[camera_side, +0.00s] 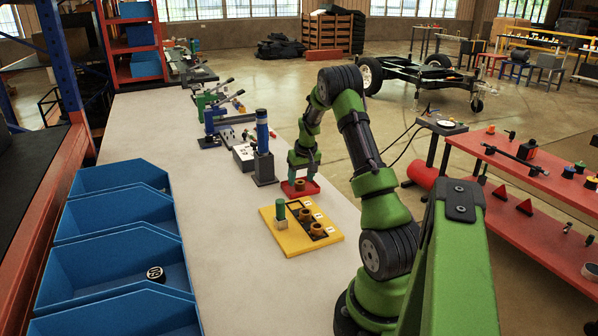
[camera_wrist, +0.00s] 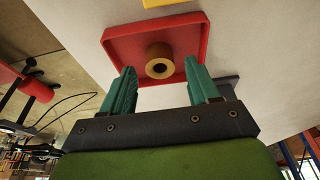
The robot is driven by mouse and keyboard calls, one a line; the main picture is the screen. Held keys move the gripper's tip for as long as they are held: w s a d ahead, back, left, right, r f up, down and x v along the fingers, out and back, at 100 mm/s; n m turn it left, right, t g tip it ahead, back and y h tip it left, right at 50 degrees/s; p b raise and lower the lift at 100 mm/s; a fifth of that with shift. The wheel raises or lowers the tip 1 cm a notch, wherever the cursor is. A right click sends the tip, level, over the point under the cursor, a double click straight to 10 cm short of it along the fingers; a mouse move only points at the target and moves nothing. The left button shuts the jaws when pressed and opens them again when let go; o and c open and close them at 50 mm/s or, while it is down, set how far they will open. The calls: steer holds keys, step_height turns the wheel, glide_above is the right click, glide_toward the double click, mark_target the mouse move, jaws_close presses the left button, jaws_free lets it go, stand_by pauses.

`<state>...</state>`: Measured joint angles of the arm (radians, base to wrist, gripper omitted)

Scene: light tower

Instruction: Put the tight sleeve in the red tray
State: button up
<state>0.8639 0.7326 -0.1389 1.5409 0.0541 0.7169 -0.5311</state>
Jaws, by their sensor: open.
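A brass-coloured sleeve (camera_wrist: 158,52) stands upright in the red tray (camera_wrist: 118,43), near its middle. The red tray also shows in the side view (camera_side: 312,189), at the far edge of the yellow board. My gripper (camera_wrist: 161,67) is open, its two green fingers apart on either side of the sleeve in the wrist view, with nothing between them gripped. In the side view my gripper (camera_side: 301,178) is low over the red tray. Two more brass-coloured sleeves, a near one (camera_side: 317,229) and a far one (camera_side: 305,214), sit on the yellow board (camera_side: 299,246).
A green cylinder (camera_side: 281,211) stands on a pale block on the yellow board. A blue post device (camera_side: 262,140) stands behind the tray. Blue bins (camera_side: 115,262) line the table's left edge. The pale tabletop (camera_side: 225,230) between is clear.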

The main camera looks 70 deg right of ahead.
steer(key=v, duration=1)
steer(key=w+a+r+n+t, duration=0.1)
steer(key=w+a+r, duration=0.1)
steer(key=a+r, duration=0.35)
steer(key=w+a+r+t+y, duration=0.1)
steer(key=a+r, duration=0.1)
steer(key=a, duration=0.7)
steer(key=w+a+r+n+t, duration=0.1)
steer(key=w+a+r, duration=0.15)
steer(key=a, duration=0.45)
steer(key=s+a+r+n+t+y, duration=0.1)
steer(key=s+a, duration=0.4)
steer(key=a, duration=0.6)
steer(key=s+a+r+n+t+y, duration=0.1)
steer(key=s+a, duration=0.5)
steer(key=a, duration=0.6)
steer(key=shift+s+n+y, duration=0.25)
steer(key=shift+n+y, duration=0.25)
steer(key=shift+y, duration=0.1)
steer(key=shift+a, duration=0.1)
